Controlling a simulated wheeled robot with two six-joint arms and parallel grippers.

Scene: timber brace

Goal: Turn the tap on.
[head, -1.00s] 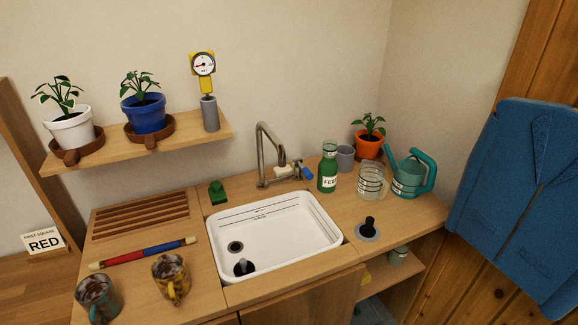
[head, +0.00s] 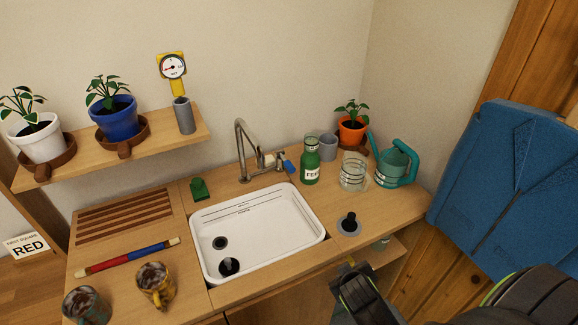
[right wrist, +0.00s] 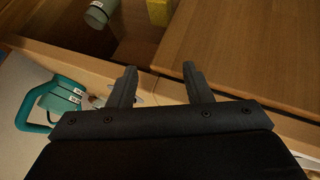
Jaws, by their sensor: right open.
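The tap (head: 241,150) is a grey metal spout that rises behind the white sink (head: 257,222). A blue lever (head: 289,164) sits at the right of its base, by the green bottle. No water shows at the spout. My right gripper (head: 350,270) is at the lower right in the head view, in front of the counter's front edge and well short of the tap. In the right wrist view its two fingers (right wrist: 158,75) are apart with nothing between them. My left gripper is not in view.
A green feed bottle (head: 310,162), glass jug (head: 353,172) and teal watering can (head: 397,165) stand right of the tap. A black plunger-like knob (head: 349,222) is on the right counter. Mugs (head: 155,284) stand at the front left. A shelf with plants hangs above.

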